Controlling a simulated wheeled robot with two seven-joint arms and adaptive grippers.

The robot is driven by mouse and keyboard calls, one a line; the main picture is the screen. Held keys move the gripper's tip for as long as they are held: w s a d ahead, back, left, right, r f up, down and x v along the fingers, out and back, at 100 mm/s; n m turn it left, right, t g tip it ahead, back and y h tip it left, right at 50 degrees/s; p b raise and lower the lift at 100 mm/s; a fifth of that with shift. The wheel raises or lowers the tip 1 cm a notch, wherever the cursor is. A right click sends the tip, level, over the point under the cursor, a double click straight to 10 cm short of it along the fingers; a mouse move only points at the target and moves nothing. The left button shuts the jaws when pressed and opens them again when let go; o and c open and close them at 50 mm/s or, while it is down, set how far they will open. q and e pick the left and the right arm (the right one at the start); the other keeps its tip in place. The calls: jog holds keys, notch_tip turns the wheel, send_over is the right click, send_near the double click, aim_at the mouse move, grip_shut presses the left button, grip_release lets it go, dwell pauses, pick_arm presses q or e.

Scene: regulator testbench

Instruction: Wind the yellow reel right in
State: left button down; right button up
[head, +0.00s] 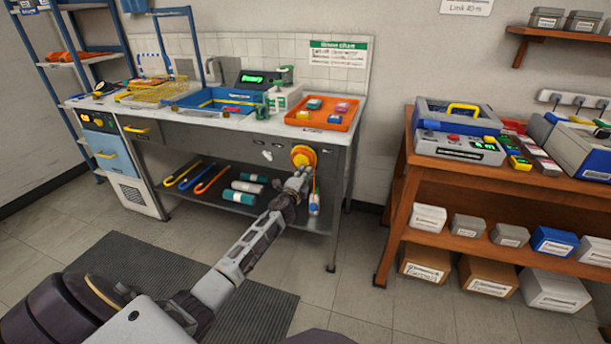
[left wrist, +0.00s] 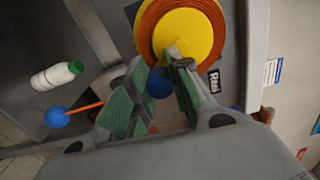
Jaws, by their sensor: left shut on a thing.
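The yellow reel (head: 303,156), with an orange rim, is mounted on the bench's front right. In the left wrist view the reel (left wrist: 196,32) fills the top, with a yellow piece like a crank arm reaching from its face towards my fingers. My left gripper (head: 299,178) is at the reel's lower edge. In the wrist view the gripper (left wrist: 160,80) is shut on a blue knob (left wrist: 159,83), partly hidden between the fingers. An orange cord (left wrist: 86,107) ends in a blue ball (left wrist: 57,116), hanging clear below the reel. My right gripper is out of view.
The bench (head: 345,128) carries an orange tray (head: 348,123), a blue tray and bottles. Its lower shelf holds hooked tools and several bottles (head: 240,197). A wooden shelf unit (head: 398,190) with boxes stands at the right. The floor between them is clear.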

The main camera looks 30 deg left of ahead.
pick_arm(q)
jog(key=shift+s+a+f+m, duration=0.1)
jog(key=shift+a+f+m, duration=0.05)
jog(key=shift+m, duration=0.4)
jog(key=shift+a+f+m, duration=0.1)
jog(key=shift+a+m, duration=0.05)
jog(key=shift+m, duration=0.4)
jog(key=c, duration=1.3)
grip_release()
jog(key=shift+s, duration=0.15)
jog(key=shift+v, duration=5.8)
